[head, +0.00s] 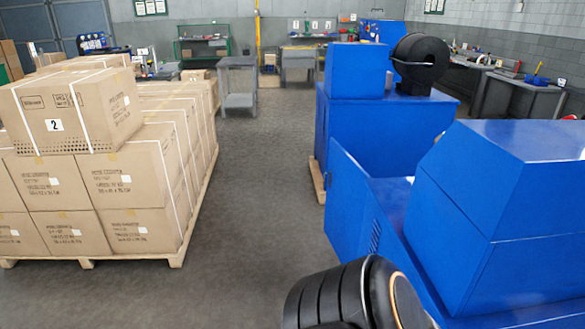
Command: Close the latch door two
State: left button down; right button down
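A blue crimper machine (480,265) fills the lower right of the head view. A blue panel (349,200) with vent slots stands up at its left side and looks like a swung-out door. I cannot see a latch on it, nor a number marking it as door two. A second blue machine (375,130) stands behind, with a black reel (420,62) on top. Neither of my grippers shows. A black rounded part of my arm with an orange ring is at the bottom, in front of the near machine's left side.
Cardboard boxes (70,105) are stacked on a wooden pallet (130,259) at the left; one box carries a "2" label. A clear grey floor aisle (262,170) runs between boxes and machines. A grey side table (238,85) and workbenches (520,90) stand farther back.

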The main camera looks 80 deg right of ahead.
aim_at(346, 196)
jog(key=i+u, duration=0.1)
jog(key=u, duration=8.9)
jog(key=i+j+z, duration=0.5)
jog(key=z, duration=0.2)
